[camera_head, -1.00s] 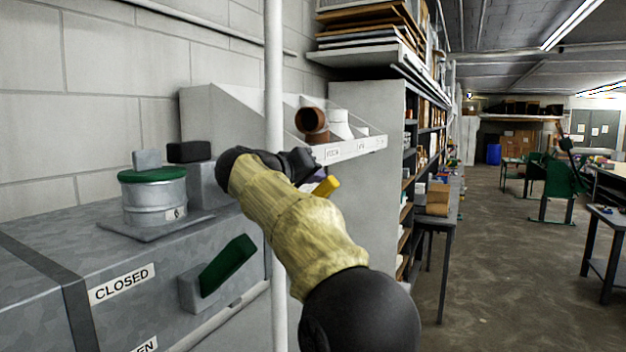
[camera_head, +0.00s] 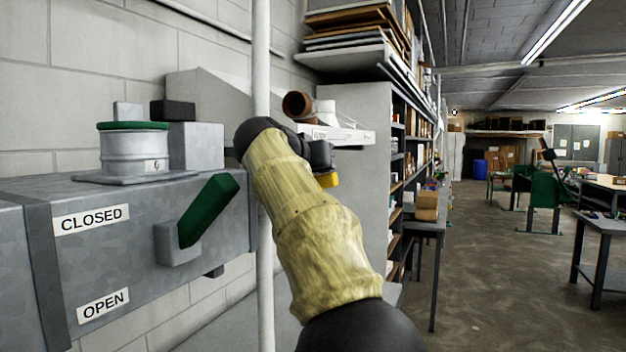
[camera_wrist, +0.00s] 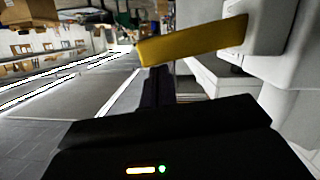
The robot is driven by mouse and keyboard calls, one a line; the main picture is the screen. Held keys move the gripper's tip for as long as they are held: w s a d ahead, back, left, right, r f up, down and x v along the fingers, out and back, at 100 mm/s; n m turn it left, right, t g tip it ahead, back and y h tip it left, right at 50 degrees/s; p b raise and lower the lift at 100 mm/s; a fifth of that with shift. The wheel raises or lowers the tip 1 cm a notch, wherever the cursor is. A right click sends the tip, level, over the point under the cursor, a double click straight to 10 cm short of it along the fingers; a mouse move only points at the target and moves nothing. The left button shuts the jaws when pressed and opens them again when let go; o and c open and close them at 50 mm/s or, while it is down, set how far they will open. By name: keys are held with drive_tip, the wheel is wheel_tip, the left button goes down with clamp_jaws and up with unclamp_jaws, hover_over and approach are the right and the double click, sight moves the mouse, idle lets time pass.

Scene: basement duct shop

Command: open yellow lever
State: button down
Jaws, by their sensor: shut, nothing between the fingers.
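The yellow lever (camera_wrist: 195,40) shows in the wrist view as a flat bar. It runs from a white mount (camera_wrist: 272,35) at the right out to the left, its free end slightly lower. In the head view only a small yellow part (camera_head: 328,180) shows beside my forearm; the rest is hidden. My gripper (camera_wrist: 158,86) has its dark fingers together, empty, pointing toward the lever. In the wrist view the fingertips appear just below the lever near its free end; I cannot tell whether they touch. In the head view my gripper (camera_head: 319,156) is mostly hidden by the wrist.
A grey duct box (camera_head: 115,235) at left carries a green lever (camera_head: 208,210) and CLOSED and OPEN labels. A white vertical pipe (camera_head: 262,60) stands close to my arm. A shelf with a brown elbow (camera_head: 298,105) lies behind. Open floor (camera_head: 490,270) is at right.

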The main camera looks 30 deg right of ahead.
drive_tip(key=f+m+b, duration=0.1)
drive_tip(key=b, duration=0.1)
drive_tip(key=f+m+t+b, duration=0.1)
drive_tip(key=f+m+b, duration=0.1)
drive_tip(key=b, duration=0.1)
drive_tip(key=s+f+m+y+b, duration=0.1)
drive_tip(key=f+b, duration=0.1)
drive_tip(key=b, duration=0.1)
drive_tip(key=shift+d+f+t, duration=0.25)
drive_tip(key=shift+d+t, duration=0.05)
drive_tip(key=shift+d, duration=0.1)
drive_tip(key=shift+s+d, duration=0.1)
wheel_tip(320, 180, up, 10)
drive_tip(key=p, duration=0.7)
idle(0.5)
